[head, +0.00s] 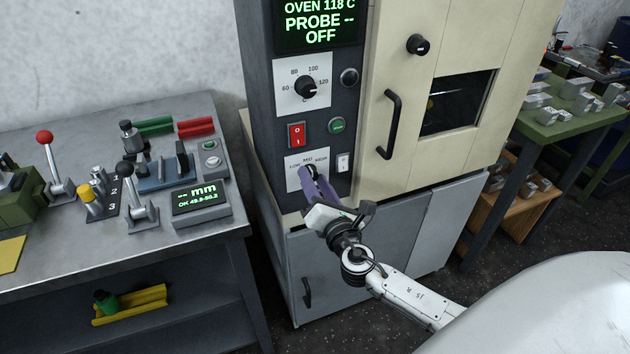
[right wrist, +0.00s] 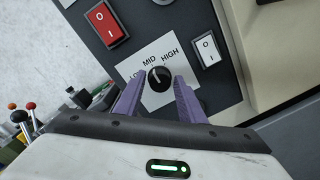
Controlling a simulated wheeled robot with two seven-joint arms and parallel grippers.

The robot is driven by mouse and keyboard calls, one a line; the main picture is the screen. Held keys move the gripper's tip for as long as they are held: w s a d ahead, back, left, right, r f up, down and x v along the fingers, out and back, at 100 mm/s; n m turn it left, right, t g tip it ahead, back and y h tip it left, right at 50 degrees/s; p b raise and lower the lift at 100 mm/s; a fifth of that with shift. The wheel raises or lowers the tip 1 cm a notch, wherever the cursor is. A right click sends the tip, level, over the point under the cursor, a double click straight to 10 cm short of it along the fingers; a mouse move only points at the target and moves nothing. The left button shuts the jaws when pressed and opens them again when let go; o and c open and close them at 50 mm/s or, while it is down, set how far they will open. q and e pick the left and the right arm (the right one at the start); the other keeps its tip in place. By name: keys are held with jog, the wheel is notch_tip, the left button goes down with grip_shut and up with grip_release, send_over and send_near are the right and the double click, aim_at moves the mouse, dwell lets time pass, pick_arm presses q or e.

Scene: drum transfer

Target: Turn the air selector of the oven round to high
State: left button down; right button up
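The air selector (right wrist: 159,78) is a small round black knob on a white plate marked LOW, MID and HIGH, low on the oven's dark panel. In the right wrist view its white mark points up and left, toward MID. My right gripper (head: 314,178) is at the knob, which it partly covers in the head view. Its two purple fingers (right wrist: 160,88) stand open on either side of the knob, with a narrow gap seeming to show; contact cannot be made out. LOW is mostly hidden by a finger in the right wrist view. My left gripper is not in view.
Close by on the panel are a red rocker switch (head: 296,134), a green button (head: 336,125) and a white switch (head: 342,162). A temperature dial (head: 306,87) is above. The oven door handle (head: 390,125) sticks out at the right. A workbench (head: 120,260) stands left.

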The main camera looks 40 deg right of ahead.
jog(key=c, duration=0.7)
jog(key=shift+m, duration=0.3)
jog(key=shift+d+m+b, duration=0.1)
jog(key=shift+m+b, duration=1.6)
jog(key=shift+m, duration=2.7)
jog(key=o, duration=1)
jog(key=shift+o, duration=0.2)
